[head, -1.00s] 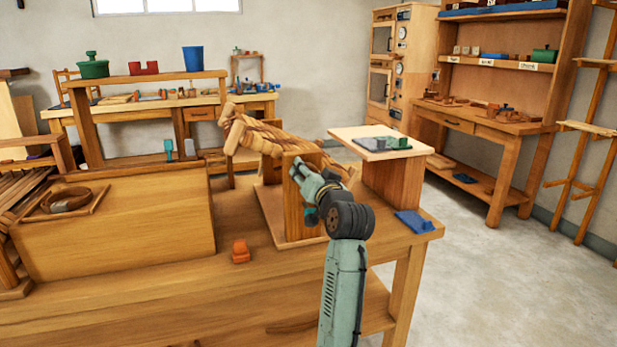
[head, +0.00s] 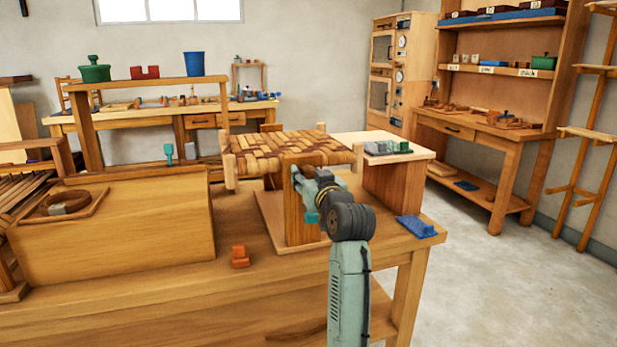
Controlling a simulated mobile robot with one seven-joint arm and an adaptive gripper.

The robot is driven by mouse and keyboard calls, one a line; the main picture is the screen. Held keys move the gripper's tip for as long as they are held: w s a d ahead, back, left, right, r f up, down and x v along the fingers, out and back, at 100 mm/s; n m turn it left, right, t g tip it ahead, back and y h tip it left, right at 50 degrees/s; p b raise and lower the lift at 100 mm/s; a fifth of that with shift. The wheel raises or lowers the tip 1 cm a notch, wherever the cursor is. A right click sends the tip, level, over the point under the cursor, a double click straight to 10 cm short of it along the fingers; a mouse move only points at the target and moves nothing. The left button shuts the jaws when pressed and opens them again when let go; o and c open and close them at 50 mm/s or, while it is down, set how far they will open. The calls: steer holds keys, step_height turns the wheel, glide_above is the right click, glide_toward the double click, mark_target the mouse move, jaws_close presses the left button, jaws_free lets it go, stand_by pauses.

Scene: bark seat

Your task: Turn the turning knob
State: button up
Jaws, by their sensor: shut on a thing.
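The woven bark seat (head: 285,148) is mounted on a wooden stand (head: 298,232) on the workbench. Its woven top lies about level, with light and dark brown strips showing. My gripper (head: 308,200) is at the upper front of the stand's post, just below the seat's near edge. It is shut on the turning knob there. The knob is hidden behind my gripper and wrist, so its shape and angle cannot be seen.
The workbench (head: 160,290) holds a large wooden box (head: 120,235) at left, a small orange block (head: 240,257) in front, and a blue piece (head: 416,228) near the right edge. A raised board (head: 350,140) with small blocks stands right of the seat.

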steer(key=o, duration=1.1)
steer(key=shift+o, duration=0.2)
steer(key=v, duration=1.2)
steer(key=shift+a+r, duration=0.1)
